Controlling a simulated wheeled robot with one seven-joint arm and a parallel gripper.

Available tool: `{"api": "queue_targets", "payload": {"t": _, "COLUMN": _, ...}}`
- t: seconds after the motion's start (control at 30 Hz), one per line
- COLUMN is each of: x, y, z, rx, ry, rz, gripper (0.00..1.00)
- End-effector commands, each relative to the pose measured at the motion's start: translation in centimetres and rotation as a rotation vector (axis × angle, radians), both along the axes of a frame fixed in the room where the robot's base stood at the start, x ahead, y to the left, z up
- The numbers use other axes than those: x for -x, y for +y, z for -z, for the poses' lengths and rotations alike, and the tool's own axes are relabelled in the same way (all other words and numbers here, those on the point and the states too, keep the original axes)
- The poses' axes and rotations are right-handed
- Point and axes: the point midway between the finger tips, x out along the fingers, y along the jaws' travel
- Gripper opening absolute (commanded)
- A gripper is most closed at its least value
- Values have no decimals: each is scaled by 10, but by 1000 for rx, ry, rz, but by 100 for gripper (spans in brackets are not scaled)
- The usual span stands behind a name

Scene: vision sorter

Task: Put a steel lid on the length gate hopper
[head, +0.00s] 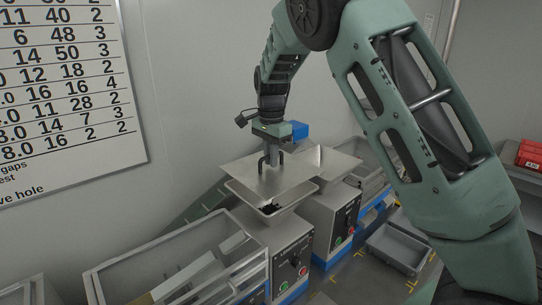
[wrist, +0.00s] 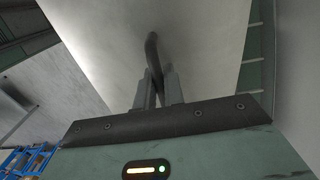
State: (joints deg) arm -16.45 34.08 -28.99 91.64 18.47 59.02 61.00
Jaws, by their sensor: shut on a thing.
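My gripper (head: 271,156) is shut on the dark handle of a flat steel lid (head: 300,172); the handle (wrist: 152,48) stands between the fingers (wrist: 158,90) in the wrist view, with the lid's grey plate (wrist: 205,40) filling the space beyond. The lid is over the back part of a square steel hopper (head: 290,207) on the nearer machine. The hopper's front opening shows uncovered, with dark contents inside. I cannot tell whether the lid touches the rim. The label on this machine is too small to read.
A framed bin (head: 180,262) is at the front left, a grey crate (head: 395,247) on the floor at right. A wall chart (head: 65,85) hangs at left; red boxes (head: 530,153) sit far right.

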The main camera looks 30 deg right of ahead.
Motion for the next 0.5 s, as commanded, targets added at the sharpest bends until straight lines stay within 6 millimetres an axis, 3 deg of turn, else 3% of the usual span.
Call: {"api": "queue_targets", "payload": {"t": 0.5, "x": 0, "y": 0, "z": 36, "rx": 0, "ry": 0, "rz": 1, "gripper": 0}}
